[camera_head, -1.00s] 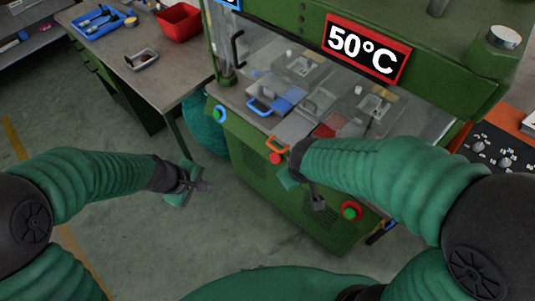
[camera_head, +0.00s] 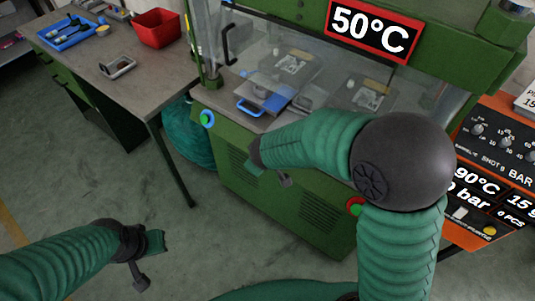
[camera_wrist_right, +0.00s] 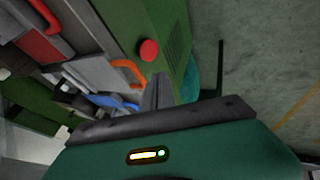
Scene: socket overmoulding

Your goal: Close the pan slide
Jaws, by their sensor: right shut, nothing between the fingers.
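The slide with the blue handle (camera_head: 249,107) sticks out at the front of the machine, below the clear guard. The blue handle also shows in the right wrist view (camera_wrist_right: 115,101). A second slide has an orange handle (camera_wrist_right: 127,71) with a grey plate beside it; my right arm hides it in the head view. My right gripper (camera_head: 285,181) is in front of the machine. In the wrist view its fingers (camera_wrist_right: 159,92) are together and empty, close to the orange handle; I cannot tell if they touch it. My left gripper (camera_head: 141,281) is low at the left, away from the machine; its fingers are unclear.
A red button (camera_wrist_right: 148,50) is on the machine front near the orange handle. A blue-ringed button (camera_head: 207,119) is at its left corner. A workbench (camera_head: 130,90) with a red bin (camera_head: 157,28) stands left. A control panel (camera_head: 492,160) is right. The floor between is clear.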

